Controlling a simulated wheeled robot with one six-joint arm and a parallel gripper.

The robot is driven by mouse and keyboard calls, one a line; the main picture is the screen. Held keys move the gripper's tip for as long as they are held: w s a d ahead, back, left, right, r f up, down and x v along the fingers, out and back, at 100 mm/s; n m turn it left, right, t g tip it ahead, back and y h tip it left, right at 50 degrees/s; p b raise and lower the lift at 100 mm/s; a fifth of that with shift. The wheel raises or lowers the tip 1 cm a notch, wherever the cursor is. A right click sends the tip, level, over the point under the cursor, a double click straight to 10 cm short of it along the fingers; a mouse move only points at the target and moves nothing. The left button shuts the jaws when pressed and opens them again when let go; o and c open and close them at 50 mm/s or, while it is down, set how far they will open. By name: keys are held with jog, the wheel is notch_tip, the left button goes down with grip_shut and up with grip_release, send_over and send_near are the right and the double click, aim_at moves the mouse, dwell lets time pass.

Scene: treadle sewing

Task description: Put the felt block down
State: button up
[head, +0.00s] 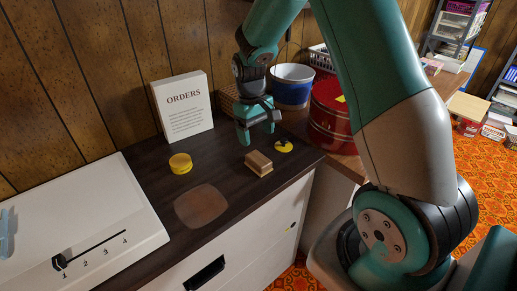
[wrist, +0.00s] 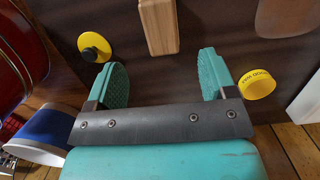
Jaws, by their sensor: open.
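The block (head: 259,163) is a tan, wood-coloured piece lying on the dark counter top (head: 228,172). I cannot make out any felt on it. It also shows in the wrist view (wrist: 158,25) at the top middle, beyond my fingertips. My gripper (head: 257,131) is open and empty, behind the block in the head view. In the wrist view its two teal fingers (wrist: 163,76) are spread apart with bare dark counter between them. The block is clear of both fingers.
A yellow round piece (head: 180,163) and a yellow disc with a black knob (head: 284,146) flank the block. A white ORDERS sign (head: 184,105) stands behind. A red tin (head: 330,115) and blue bucket (head: 292,86) stand right. A brown rounded patch (head: 202,206) is bare.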

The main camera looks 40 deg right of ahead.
jog(key=s+a+r+n+t+y, duration=0.1)
jog(key=s+a+r+n, duration=0.1)
jog(key=s+a+r, duration=0.3)
jog(key=s+a+r+n+y, duration=0.1)
jog(key=s+a+r, duration=0.1)
jog(key=a+r, duration=0.5)
jog(key=s+a+r+n+y+p, duration=0.1)
jog(key=s+a+r, duration=0.2)
jog(key=s+a, duration=0.2)
jog(key=s+a+r+n+y+p, duration=0.1)
jog(key=s+a+r, duration=0.3)
jog(key=s, duration=0.7)
jog(key=shift+a+n+t+p, duration=0.3)
jog(key=shift+a+n+p, duration=0.4)
jog(key=shift+n, duration=0.1)
jog(key=shift+s+r, duration=0.1)
jog(key=shift+o, duration=0.2)
